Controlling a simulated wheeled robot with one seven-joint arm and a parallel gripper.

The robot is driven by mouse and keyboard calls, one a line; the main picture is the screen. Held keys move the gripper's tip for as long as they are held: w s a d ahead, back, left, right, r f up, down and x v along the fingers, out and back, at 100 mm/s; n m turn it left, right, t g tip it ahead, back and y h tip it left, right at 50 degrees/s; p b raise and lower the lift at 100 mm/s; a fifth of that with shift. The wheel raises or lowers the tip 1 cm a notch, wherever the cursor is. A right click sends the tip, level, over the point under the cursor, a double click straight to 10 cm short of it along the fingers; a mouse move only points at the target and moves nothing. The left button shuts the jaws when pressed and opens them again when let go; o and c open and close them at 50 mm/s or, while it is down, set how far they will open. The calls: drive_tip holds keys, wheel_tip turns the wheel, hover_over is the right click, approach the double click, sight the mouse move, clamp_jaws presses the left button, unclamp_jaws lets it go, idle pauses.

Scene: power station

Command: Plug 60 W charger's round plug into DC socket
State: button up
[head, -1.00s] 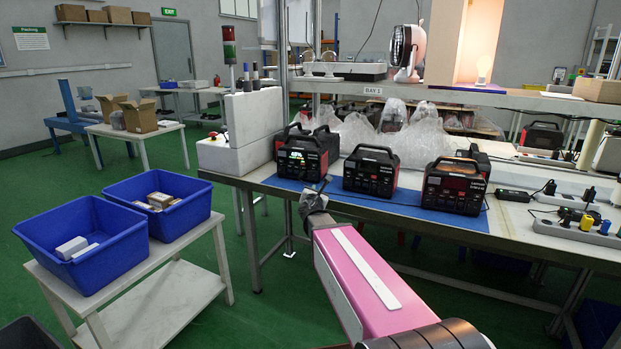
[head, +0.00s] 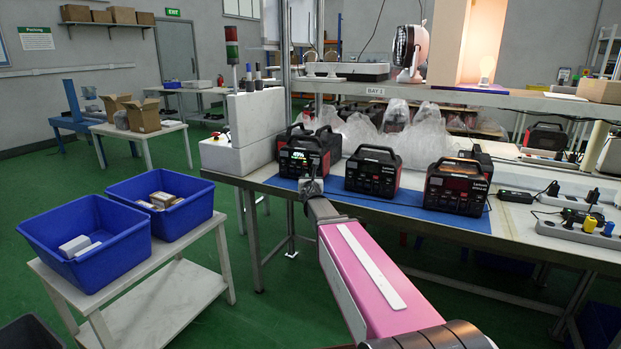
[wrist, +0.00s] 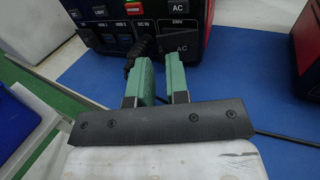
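The left power station (head: 303,152), black and red with a lit green display, stands on the blue mat. In the wrist view its front panel (wrist: 112,22) shows a DC IN label, with the socket below it. A black ribbed plug with cable (wrist: 143,46) is at that socket, partly behind the left finger; I cannot tell how deep it sits. My gripper (wrist: 161,82) has two green fingers apart, with a gap showing between them, close in front of the panel. In the head view my gripper (head: 311,184) is small before the station. A black charger brick (head: 515,196) lies right of the mat.
Two more power stations stand on the mat (head: 440,216), a middle one (head: 372,170) and a right one (head: 457,183). A white power strip (head: 578,233) lies at right. Blue bins (head: 90,262) stand on a low table at left. A cable (wrist: 285,136) crosses the mat.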

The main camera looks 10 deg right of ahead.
drive_tip(key=shift+w+d, duration=0.2)
drive_tip(key=shift+w, duration=1.2)
drive_tip(key=shift+c, duration=0.3)
clamp_jaws()
